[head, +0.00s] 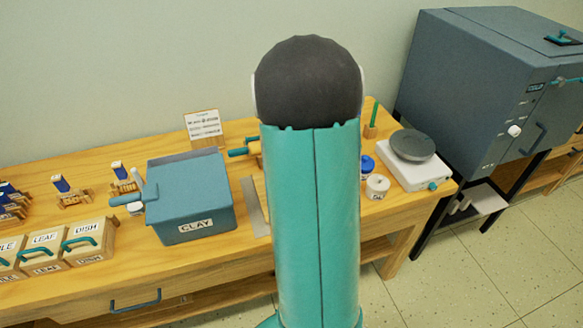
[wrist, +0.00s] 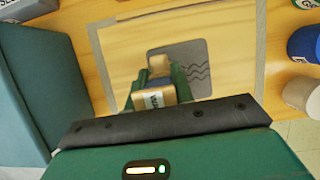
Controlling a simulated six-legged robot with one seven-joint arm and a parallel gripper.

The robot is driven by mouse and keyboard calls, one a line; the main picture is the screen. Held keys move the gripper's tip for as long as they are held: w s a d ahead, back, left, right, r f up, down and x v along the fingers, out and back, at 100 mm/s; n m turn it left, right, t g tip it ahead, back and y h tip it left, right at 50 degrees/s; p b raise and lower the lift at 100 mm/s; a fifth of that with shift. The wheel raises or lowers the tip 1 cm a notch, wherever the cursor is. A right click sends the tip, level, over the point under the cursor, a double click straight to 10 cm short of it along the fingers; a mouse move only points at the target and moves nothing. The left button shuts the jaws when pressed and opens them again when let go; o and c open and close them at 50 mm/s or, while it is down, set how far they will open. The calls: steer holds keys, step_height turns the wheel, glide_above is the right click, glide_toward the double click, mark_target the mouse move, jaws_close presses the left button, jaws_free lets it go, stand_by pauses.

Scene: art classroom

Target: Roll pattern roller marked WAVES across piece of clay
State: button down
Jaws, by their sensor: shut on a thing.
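In the wrist view my gripper (wrist: 160,85) is shut on the pattern roller (wrist: 157,99), which has a pale label with dark letters that I can read only in part. The roller is over the near left part of the piece of clay (wrist: 172,53), a flat grey slab. Dark wavy lines show on the clay's right part, beside the roller. My gripper hides the clay's lower left, and I cannot tell whether the roller touches it. In the head view my arm hides the clay, roller and gripper.
The slab lies on a wooden board with a grey border (wrist: 257,45). A blue CLAY box (head: 190,205) stands left of it. A blue jar (wrist: 305,44) and a white jar (wrist: 302,94) stand to the right. A teal-handled tool (head: 240,152) lies behind.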

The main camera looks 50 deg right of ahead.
steer(key=shift+w+a+f, duration=0.1)
steer(key=shift+w+a, duration=0.05)
steer(key=shift+a, duration=0.15)
steer(key=shift+w+a, duration=0.4)
steer(key=shift+a, duration=0.35)
steer(key=shift+d+r, duration=0.1)
steer(key=shift+r, duration=0.1)
step_height(320, 180, up, 8)
stand_by(0.9)
